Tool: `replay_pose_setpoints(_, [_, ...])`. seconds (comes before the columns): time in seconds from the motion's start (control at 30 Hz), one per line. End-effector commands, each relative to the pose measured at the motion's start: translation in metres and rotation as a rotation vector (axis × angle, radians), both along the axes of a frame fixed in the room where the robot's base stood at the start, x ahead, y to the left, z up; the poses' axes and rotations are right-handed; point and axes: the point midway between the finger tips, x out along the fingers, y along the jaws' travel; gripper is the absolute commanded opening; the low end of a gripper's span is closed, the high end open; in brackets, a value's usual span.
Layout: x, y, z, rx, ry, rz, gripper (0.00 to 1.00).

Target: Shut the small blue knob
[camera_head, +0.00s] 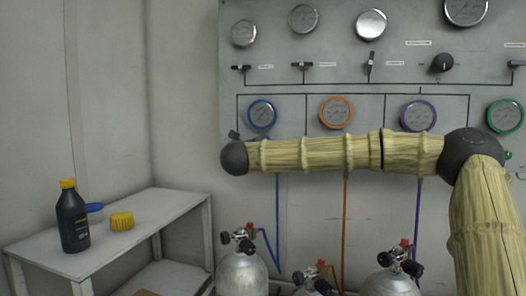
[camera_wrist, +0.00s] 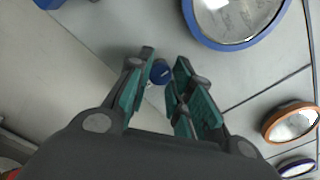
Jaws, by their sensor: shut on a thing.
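The small blue knob (camera_wrist: 160,72) shows in the wrist view between the fingertips of my gripper (camera_wrist: 164,64). My gripper's green-padded fingers are closed in on it, one on each side. Only the knob's round blue face is plain, so how far it is turned cannot be told. In the head view my arm reaches across the panel to the left, and its dark end covers the gripper and the knob. The blue-rimmed gauge (camera_head: 262,114) is just above and to the right of that end, and it also shows large in the wrist view (camera_wrist: 225,18).
The grey panel (camera_head: 337,75) carries an orange gauge (camera_head: 336,112), a purple gauge (camera_head: 417,116), a green gauge (camera_head: 504,116) and several switches above. Grey cylinders (camera_head: 241,274) stand below.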

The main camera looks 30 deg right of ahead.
Motion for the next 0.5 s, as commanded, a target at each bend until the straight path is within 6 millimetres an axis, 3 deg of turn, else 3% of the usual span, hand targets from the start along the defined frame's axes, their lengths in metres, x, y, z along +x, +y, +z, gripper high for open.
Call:
replay_pose_setpoints(0.37, [0.0000, 0.0002, -0.0047, 0.004, 0.005, 0.000, 0.00])
replay_pose_setpoints(0.4, [0.0000, 0.0002, -0.0047, 0.004, 0.005, 0.000, 0.27])
replay_pose_setpoints(0.5, [0.0002, 0.0002, -0.0040, 0.003, 0.003, 0.000, 0.45])
